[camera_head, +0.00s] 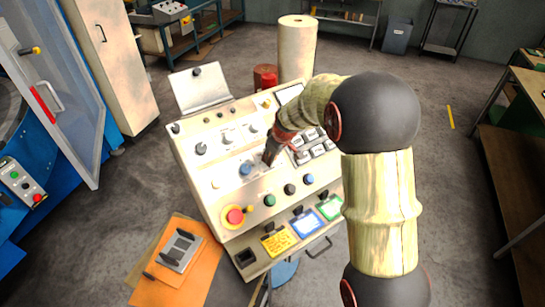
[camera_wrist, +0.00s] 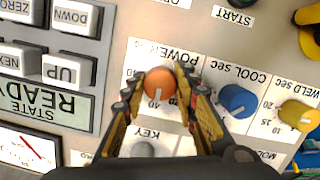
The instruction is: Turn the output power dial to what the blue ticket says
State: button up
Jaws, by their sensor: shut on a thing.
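The output power dial (camera_wrist: 160,83) is an orange round knob under the upside-down word POWER in the wrist view. Its pale pointer line appears to be on the side near the number 40. My gripper (camera_wrist: 162,88) has one finger on each side of the dial and is shut on it. In the head view my gripper (camera_head: 269,156) reaches down to the sloped control panel and hides the dial. The blue ticket (camera_head: 306,223) hangs on the panel's front between a yellow and a green ticket; its writing is too small to read.
A blue cool dial (camera_wrist: 237,101) and a yellow weld dial (camera_wrist: 298,115) sit beside the power dial. Grey keys (camera_wrist: 65,68) and a READY display (camera_wrist: 42,101) lie on the other side. A red emergency button (camera_head: 235,216) is at the panel's lower left.

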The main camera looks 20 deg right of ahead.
jog(key=shift+n+b, duration=0.3)
jog(key=shift+b, duration=0.1)
jog(key=n+b, duration=0.2)
jog(key=shift+f+n+h+b, duration=0.1)
jog(key=shift+n+h+b, duration=0.2)
jog(key=shift+n+b, duration=0.1)
jog(key=n+t+b, duration=0.1)
jog(key=n+b, duration=0.1)
jog(key=n, duration=0.2)
jog(key=shift+n+h, duration=0.3)
jog(key=o, duration=1.1)
jog(key=shift+o, duration=0.2)
jog(key=shift+r, duration=0.2)
jog(key=v, duration=1.2)
